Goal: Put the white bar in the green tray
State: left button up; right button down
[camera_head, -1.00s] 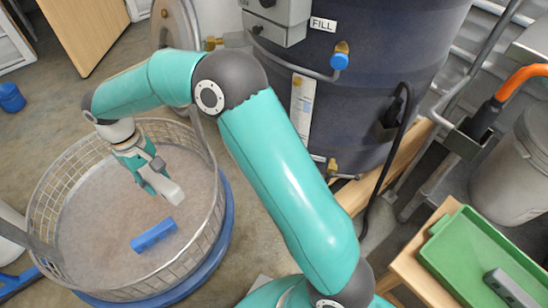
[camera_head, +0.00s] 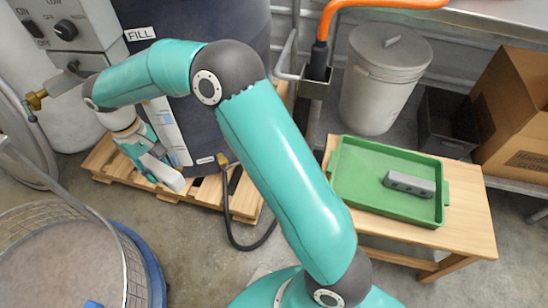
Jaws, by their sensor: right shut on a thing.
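My right gripper (camera_head: 151,163) is shut on the white bar (camera_head: 169,180) and holds it in the air, in front of the dark tank and above the pallet as seen here. The bar's near end sticks out of the jaws; the rest is hidden by the fingers. The green tray (camera_head: 345,194) lies on a small wooden table to the right, well apart from the gripper. A grey bar with dark holes (camera_head: 409,184) lies in the tray's right half. My left gripper is out of view.
A round wire-walled hopper (camera_head: 128,270) is at lower left, with a bit of blue inside. A wooden pallet (camera_head: 112,175) and black hose (camera_head: 236,238) lie under the tank. A grey lidded bin (camera_head: 380,90), black crate (camera_head: 448,118) and cardboard box (camera_head: 520,115) stand behind the table (camera_head: 465,215).

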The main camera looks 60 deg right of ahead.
aim_at(364, 176)
jog(key=z, duration=0.1)
jog(key=k, duration=2)
jog(key=z, duration=0.8)
jog(key=i, duration=1.5)
jog(key=u, duration=0.05)
